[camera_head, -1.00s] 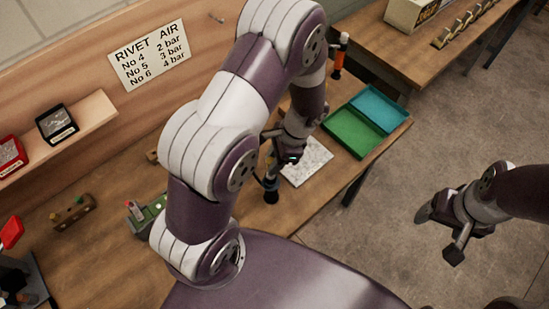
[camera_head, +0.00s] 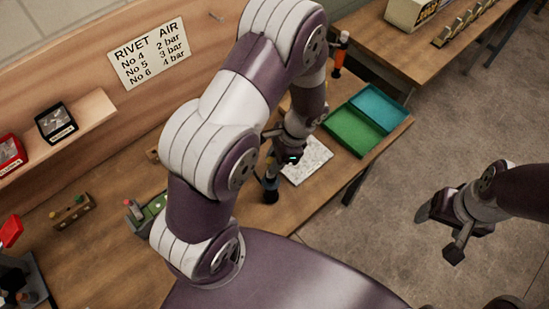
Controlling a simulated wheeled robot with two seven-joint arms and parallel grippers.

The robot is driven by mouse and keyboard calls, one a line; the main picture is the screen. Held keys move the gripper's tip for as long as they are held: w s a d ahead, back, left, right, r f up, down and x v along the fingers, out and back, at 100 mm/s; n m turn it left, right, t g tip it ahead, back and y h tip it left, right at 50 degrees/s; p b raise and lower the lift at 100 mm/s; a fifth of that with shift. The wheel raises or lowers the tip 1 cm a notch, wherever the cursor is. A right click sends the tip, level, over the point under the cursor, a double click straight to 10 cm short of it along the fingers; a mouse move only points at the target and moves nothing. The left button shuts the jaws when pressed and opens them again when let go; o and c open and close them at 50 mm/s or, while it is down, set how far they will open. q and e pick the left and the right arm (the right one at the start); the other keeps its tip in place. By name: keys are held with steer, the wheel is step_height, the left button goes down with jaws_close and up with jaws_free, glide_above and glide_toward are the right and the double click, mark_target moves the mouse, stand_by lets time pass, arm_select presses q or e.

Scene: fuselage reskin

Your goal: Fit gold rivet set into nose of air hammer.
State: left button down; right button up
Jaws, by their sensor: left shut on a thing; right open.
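My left gripper (camera_head: 279,152) is low over the bench, partly behind its own arm. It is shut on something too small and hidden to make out. Just below and beside it stands an upright dark tool with a black base and a blue band (camera_head: 271,187), perhaps the air hammer. I cannot tell whether the gripper or its load touches it. No gold rivet set is clearly visible. A wooden block (camera_head: 73,212) with small coloured tips lies at the left. My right gripper (camera_head: 440,236) is open and empty over the floor, right of the bench.
A speckled pale plate (camera_head: 308,160) and a green and teal tray (camera_head: 352,134) lie right of the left gripper. An orange and black tool (camera_head: 339,58) stands behind. Bare bench (camera_head: 110,180) shows at the left.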

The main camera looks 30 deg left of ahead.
arm_select(q)
steer(key=shift+f+b, duration=1.05)
steer(key=shift+f, duration=0.5)
steer(key=c, duration=0.8)
jaws_free()
steer(key=shift+r, duration=0.15)
steer(key=p+v, duration=0.4)
steer(key=shift+w+d+r, duration=0.1)
steer(key=shift+r, duration=0.3)
